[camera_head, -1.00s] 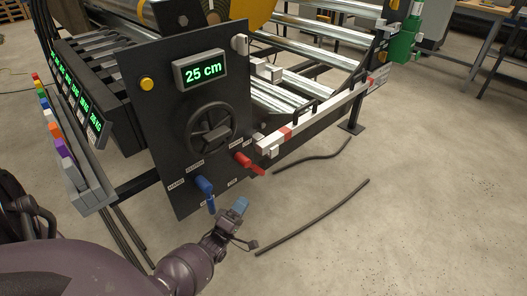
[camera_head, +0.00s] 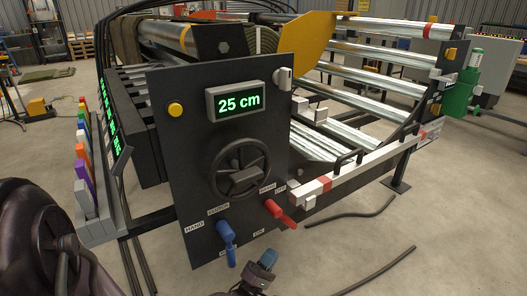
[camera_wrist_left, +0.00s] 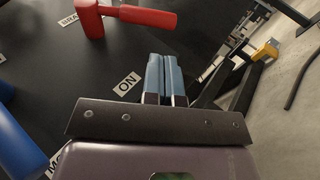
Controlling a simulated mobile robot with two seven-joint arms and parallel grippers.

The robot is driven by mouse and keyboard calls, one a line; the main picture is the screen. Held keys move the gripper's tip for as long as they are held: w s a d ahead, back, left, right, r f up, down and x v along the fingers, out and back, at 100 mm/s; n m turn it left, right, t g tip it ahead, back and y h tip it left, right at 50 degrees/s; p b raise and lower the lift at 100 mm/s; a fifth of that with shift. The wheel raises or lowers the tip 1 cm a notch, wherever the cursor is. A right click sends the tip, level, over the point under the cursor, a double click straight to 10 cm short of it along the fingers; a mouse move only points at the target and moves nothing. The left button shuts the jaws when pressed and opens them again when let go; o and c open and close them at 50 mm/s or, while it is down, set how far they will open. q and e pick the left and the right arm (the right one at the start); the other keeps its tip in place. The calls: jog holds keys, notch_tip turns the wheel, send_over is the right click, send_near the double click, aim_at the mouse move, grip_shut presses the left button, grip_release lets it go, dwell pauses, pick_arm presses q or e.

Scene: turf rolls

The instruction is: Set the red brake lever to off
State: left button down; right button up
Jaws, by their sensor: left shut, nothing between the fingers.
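The red brake lever (camera_head: 281,214) sits low on the black control panel, its handle pointing to the lower right in the head view. In the wrist view the lever (camera_wrist_left: 140,16) is at the top, with its handle pointing right. A white ON label (camera_wrist_left: 127,84) lies on the panel between lever and gripper; in the head view a label that seems to read OFF (camera_head: 280,189) is above the lever. My left gripper (camera_head: 268,258), with blue fingertips, is below the lever and apart from it. Its fingers (camera_wrist_left: 163,62) are shut together and empty. My right gripper is out of view.
A blue lever (camera_head: 226,245) is left of the red one, below a black handwheel (camera_head: 240,168). A white and red bar (camera_head: 340,180) juts out right of the red lever. A dark hose (camera_head: 380,270) lies on open floor at right.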

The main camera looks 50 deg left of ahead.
pick_arm(q)
jog(key=x, duration=0.8)
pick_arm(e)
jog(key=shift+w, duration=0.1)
